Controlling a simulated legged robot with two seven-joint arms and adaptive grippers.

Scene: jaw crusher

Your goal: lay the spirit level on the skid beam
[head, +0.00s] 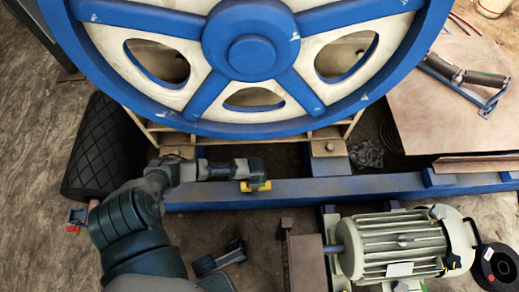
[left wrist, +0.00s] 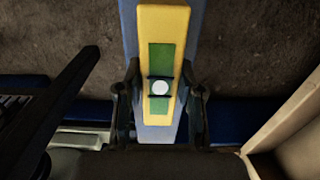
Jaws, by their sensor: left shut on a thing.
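The spirit level (head: 258,186) is small and yellow. In the left wrist view it shows as a yellow bar (left wrist: 174,22) with a green window and a round white spot. My left gripper (head: 256,174) is shut on it; its two dark fingers (left wrist: 161,98) press the level from both sides. The blue skid beam (head: 330,188) runs left to right under the big wheel. The level is at the beam's top, lined up along the blue strip behind it in the wrist view. I cannot tell whether it touches the beam.
The blue-rimmed wheel (head: 250,58) stands just behind the beam. A grey motor (head: 398,245) sits in front, at the right. The beam's top is bare right of the level.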

